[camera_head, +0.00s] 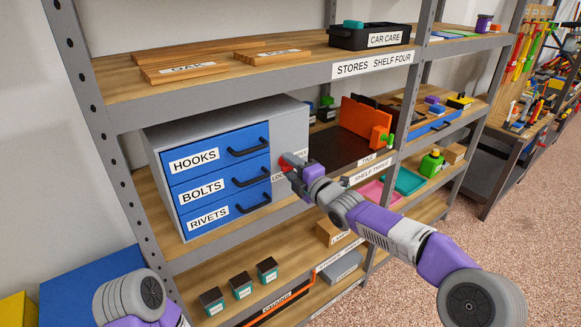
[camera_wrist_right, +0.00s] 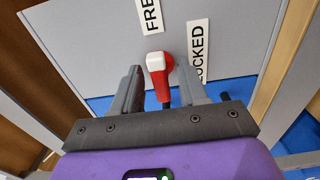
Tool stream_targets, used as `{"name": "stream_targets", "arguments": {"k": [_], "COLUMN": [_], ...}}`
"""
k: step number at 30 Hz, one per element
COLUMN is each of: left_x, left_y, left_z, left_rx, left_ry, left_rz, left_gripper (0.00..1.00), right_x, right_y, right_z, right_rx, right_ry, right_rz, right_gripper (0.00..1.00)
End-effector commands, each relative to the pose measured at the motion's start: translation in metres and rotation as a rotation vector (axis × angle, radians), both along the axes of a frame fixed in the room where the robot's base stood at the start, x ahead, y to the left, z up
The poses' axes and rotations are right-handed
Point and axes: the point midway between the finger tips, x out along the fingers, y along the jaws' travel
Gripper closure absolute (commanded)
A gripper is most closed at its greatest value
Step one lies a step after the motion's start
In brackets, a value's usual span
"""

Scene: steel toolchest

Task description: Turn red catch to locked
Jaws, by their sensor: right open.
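The red catch (camera_wrist_right: 160,80) is on the grey side panel of the drawer cabinet. In the right wrist view it has a pale top face and stands between my right gripper's two fingers. The FREE label (camera_wrist_right: 151,15) lies above it and the LOCKED label (camera_wrist_right: 198,50) lies to its right, partly behind a finger. My right gripper (camera_wrist_right: 159,70) is open around the catch; contact cannot be told. In the head view my right gripper (camera_head: 291,166) is at the cabinet's right side, hiding most of the catch. My left gripper is out of view.
The cabinet (camera_head: 290,120) has blue drawers marked HOOKS, BOLTS and RIVETS (camera_head: 225,205), all closed, with black handles. Shelf boards lie above and below. A black mat (camera_head: 335,147) and an orange item (camera_head: 365,122) are to the right. A grey shelf post (camera_head: 402,100) stands nearby.

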Motion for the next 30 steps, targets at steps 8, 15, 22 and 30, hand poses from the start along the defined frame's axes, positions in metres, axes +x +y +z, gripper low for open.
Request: {"name": "stream_targets", "arguments": {"k": [8,15,22,30], "left_x": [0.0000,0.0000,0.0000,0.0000], "left_y": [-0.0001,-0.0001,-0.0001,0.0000], "left_z": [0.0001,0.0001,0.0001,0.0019], "left_rx": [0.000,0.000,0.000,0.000], "left_ry": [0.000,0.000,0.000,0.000], "left_rz": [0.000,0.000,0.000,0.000], "left_gripper": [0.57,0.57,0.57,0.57], "right_x": [0.0047,0.0046,0.0046,0.0047], "right_y": [0.0034,0.0031,0.0029,0.0028], "right_z": [-0.0003,-0.0004,-0.0004,-0.0002], "right_rx": [0.000,0.000,0.001,0.030], "right_ry": [0.001,0.001,0.002,0.023], "right_rz": [0.000,-0.001,-0.001,-0.001], "right_gripper": [0.57,0.77,1.00,1.00]}}
